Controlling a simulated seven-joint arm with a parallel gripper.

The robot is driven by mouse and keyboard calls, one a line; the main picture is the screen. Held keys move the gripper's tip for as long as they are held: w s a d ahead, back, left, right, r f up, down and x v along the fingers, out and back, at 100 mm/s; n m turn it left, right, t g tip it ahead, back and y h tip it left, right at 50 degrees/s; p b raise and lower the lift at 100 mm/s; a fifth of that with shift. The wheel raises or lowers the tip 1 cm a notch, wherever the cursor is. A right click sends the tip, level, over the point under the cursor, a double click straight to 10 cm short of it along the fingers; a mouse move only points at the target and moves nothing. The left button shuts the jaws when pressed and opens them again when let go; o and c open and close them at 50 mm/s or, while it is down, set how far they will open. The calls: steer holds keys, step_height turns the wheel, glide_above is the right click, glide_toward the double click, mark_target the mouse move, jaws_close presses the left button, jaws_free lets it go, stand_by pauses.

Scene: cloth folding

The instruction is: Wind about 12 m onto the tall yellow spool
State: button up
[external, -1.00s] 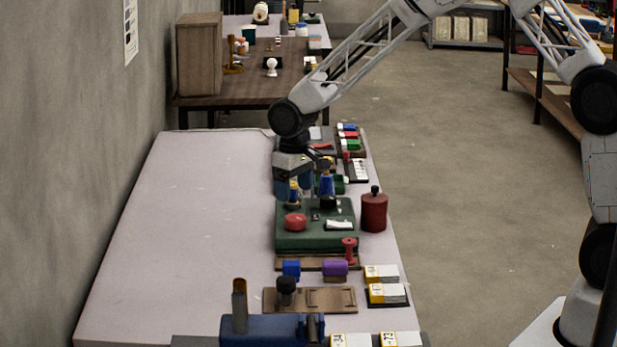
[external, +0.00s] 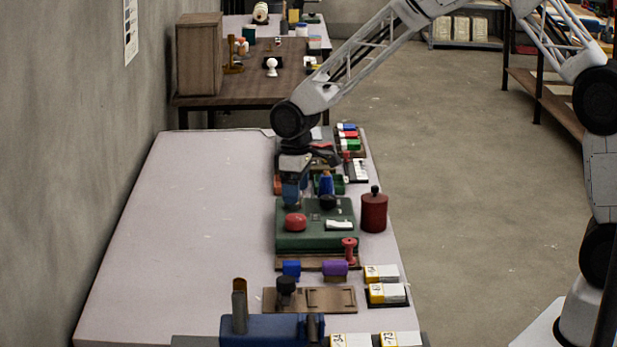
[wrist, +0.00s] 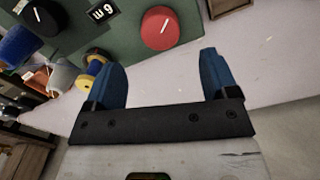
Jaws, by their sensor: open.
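The green winding machine (external: 287,241) has a red knob (external: 295,222), a black knob (external: 327,202) and a blue-wound cone or spool (external: 326,183). In the wrist view it also carries a small black display (wrist: 102,12), whose digit I cannot read surely. A small yellow-flanged piece (wrist: 97,56) shows beside my left finger; I cannot tell whether it is the tall yellow spool. My gripper (external: 291,203) is over the machine's far left corner. In the wrist view its blue fingers (wrist: 161,78) are apart with nothing between them.
A dark red canister (external: 374,212) stands right of the machine. Blue (external: 291,268) and purple (external: 335,268) spools and a red spool (external: 349,250) are nearer the camera. White-and-yellow boxes (external: 387,293) line the right edge. The table's left side (external: 190,240) is clear.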

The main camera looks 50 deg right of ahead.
mark_target(296, 217)
steer(key=shift+f, duration=0.1)
steer(key=shift+f, duration=3.85)
steer(key=c, duration=0.9)
